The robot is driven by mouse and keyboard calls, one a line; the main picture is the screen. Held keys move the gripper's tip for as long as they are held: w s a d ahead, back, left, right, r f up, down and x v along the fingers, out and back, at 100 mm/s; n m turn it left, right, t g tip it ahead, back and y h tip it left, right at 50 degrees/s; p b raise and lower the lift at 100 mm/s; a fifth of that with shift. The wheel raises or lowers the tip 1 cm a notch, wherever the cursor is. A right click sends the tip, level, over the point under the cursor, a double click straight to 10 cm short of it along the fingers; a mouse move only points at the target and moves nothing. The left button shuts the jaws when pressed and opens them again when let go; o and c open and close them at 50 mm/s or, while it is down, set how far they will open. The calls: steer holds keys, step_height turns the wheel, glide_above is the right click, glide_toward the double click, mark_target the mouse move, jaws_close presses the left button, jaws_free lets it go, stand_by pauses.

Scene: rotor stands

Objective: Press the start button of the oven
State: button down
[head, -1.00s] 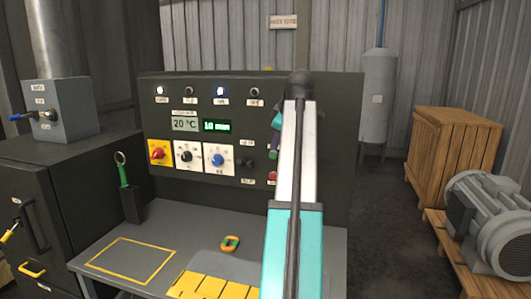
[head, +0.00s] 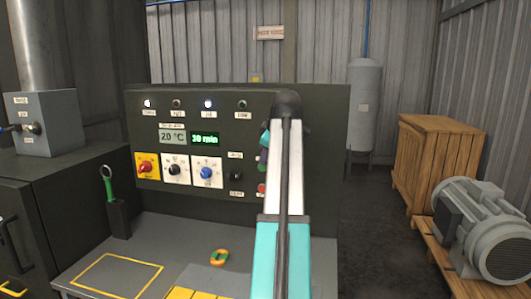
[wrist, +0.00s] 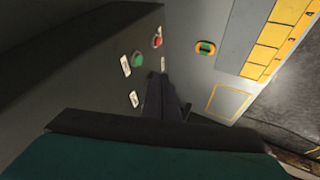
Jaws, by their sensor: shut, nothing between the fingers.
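The oven's dark control panel (head: 215,110) stands behind the bench in the head view. Its displays read 20 °C and 30 min. In the wrist view a round green button (wrist: 138,60) and a red button (wrist: 157,41) sit on the panel, with small white labels beside them; the label text is unreadable. The red button also shows in the head view (head: 261,188), at the edge of my arm. My gripper (wrist: 163,77) is shut and empty, its dark fingers near the panel, just to the right of the green button. Contact cannot be told. My arm hides the gripper's tips in the head view.
A red knob (head: 146,168), a black knob (head: 175,169) and a blue knob (head: 206,173) are on the panel's left. A green-handled tool (head: 109,184) stands in a holder. An orange-and-green ring (head: 219,257) lies on the bench. A motor (head: 485,228) and crate (head: 437,165) are right.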

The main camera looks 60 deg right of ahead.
mark_target(260, 168)
steer(key=w+d+f+p, duration=0.3)
steer(key=w+d+f, duration=0.1)
steer(key=d+f, duration=0.1)
steer(key=shift+w+d+f, duration=0.2)
steer(key=shift+d+f, duration=0.05)
steer(key=shift+d, duration=0.3)
steer(key=shift+d, duration=0.1)
stand_by(0.3)
